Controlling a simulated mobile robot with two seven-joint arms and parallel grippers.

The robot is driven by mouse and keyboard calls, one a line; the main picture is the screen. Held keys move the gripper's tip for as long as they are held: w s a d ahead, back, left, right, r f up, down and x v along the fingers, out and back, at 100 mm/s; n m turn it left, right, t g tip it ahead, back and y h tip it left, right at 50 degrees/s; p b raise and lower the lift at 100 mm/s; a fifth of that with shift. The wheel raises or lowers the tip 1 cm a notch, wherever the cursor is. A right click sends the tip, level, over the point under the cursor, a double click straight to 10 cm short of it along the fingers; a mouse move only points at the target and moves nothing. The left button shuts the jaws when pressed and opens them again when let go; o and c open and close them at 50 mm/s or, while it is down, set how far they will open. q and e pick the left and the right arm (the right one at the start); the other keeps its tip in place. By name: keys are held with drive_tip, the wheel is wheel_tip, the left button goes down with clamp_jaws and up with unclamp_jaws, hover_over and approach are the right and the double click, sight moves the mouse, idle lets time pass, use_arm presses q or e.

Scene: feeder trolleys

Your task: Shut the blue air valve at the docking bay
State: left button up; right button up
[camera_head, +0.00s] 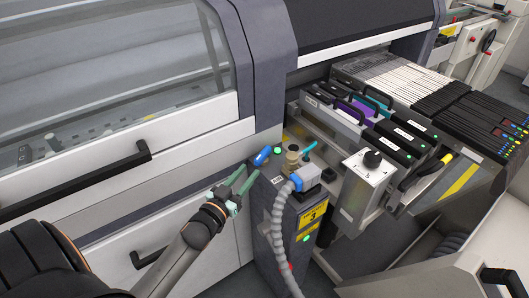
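A blue handle (262,156), which looks like the air valve, sits on top of the grey docking post (268,215) beside a lit green button (278,151). A brass-coloured fitting (293,157) stands to its right, with a smaller light-blue lever (309,147) next to it. My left gripper (248,170) has pale green fingers, spread apart and empty. Its fingertips are just below and left of the blue handle; whether they touch the post edge I cannot tell. My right gripper is not in view.
A grey ribbed hose (280,235) hangs from a blue-and-white connector (305,177) at the post's front. The machine's white front panel (190,155) with a black handle lies left.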

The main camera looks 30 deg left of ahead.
sight(264, 153)
use_arm(q)
drive_tip(key=w, duration=0.9)
drive_tip(key=shift+w+a+b, duration=0.25)
drive_tip(key=shift+w+b, duration=0.05)
drive_tip(key=shift+w, duration=0.1)
drive_tip(key=shift+f, duration=0.1)
clamp_jaws()
